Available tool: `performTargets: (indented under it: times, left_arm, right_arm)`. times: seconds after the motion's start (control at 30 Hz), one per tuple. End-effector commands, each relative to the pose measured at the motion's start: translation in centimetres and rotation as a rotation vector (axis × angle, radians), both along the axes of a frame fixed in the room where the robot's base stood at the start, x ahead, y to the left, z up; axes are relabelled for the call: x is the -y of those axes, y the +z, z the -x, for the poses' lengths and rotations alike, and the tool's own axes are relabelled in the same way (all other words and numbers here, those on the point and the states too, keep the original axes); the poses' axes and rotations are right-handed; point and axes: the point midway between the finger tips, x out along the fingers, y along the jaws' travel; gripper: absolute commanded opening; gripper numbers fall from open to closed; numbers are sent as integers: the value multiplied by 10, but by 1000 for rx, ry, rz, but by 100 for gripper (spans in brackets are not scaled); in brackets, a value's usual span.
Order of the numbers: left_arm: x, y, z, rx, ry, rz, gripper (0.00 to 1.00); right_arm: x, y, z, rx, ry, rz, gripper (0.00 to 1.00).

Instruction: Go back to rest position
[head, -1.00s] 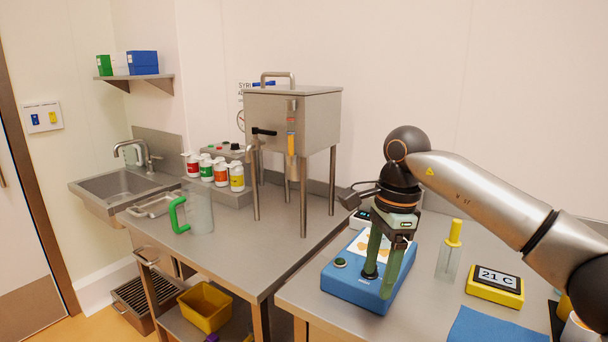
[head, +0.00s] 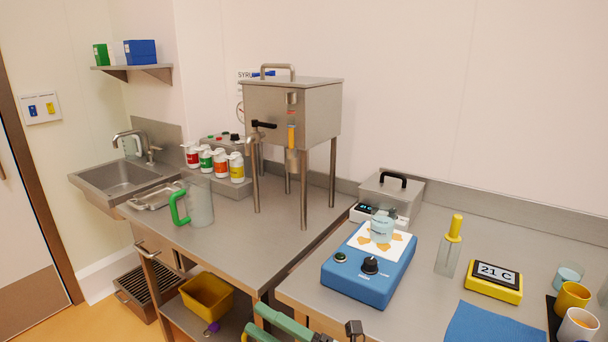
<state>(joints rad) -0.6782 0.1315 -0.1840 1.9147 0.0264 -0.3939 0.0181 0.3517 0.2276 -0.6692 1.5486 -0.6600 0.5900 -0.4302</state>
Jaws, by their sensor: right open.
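My right gripper (head: 254,321) shows at the bottom edge of the head view, low in front of the gap between the two steel tables. Its two green fingers point left and are apart, with nothing seen between them. Most of the gripper and its arm is cut off by the frame. My left gripper is not in view. The blue device (head: 350,283) with a dark knob stands clear of the gripper, on the right table, with a small bluish container (head: 382,229) on its white top.
The steel hopper (head: 292,115) stands on legs on the left table, near a green-handled jug (head: 198,203) and several colour-labelled bottles. A yellow-capped bottle (head: 449,247), a yellow thermometer (head: 494,281), a lidded steel box (head: 392,197) and cups stand on the right table. A yellow bin (head: 206,302) is below.

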Motion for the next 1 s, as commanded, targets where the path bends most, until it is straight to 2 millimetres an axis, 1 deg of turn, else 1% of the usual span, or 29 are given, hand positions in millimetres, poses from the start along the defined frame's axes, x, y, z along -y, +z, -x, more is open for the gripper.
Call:
performTargets:
  times: [0.03,0.07,0.1,0.17,0.2,0.27,0.3,0.33,0.37,0.4,0.47,0.5,0.57,0.6,0.7,0.8,0.9,1.0]
  left_arm:
    - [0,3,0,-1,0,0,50]
    - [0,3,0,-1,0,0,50]
    - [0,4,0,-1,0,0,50]
    - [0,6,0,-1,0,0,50]
    - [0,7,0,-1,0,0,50]
    - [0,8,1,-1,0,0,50]
    - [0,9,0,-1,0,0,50]
    - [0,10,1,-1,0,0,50]
    - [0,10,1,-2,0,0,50]
    - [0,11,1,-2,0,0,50]
    - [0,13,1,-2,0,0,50]
    - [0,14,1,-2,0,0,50]
    - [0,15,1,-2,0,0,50]
    - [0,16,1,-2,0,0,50]
    - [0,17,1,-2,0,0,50]
    - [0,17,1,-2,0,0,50]
    - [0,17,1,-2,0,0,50]
    - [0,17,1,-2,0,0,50]
  right_arm:
    - [13,-13,-3,-135,-59,-63,70]
    - [22,-22,-6,-215,-95,-100,70]
    - [35,-34,-9,-322,-144,-149,70]
    - [55,-56,-11,-482,-217,-220,70]
    - [69,-73,-10,-589,-266,-267,70]
    - [90,-101,-5,-750,-339,-334,70]
    - [105,-121,1,-857,-390,-378,70]
    - [116,-136,6,-935,-428,-412,70]
    - [126,-151,14,-1016,-465,-444,70]
    - [140,-172,25,-1120,-516,-488,70]
    - [161,-202,47,-1275,-594,-550,70]
    - [173,-221,64,-1372,-644,-590,70]
    - [189,-246,90,-1504,-716,-644,70]
    - [199,-260,107,-1583,-759,-677,70]
    - [216,-286,145,-1736,-847,-741,70]
    - [225,-299,170,-1827,-902,-780,70]
    - [229,-305,181,-1867,-927,-796,70]
    - [230,-306,183,-1873,-931,-797,70]
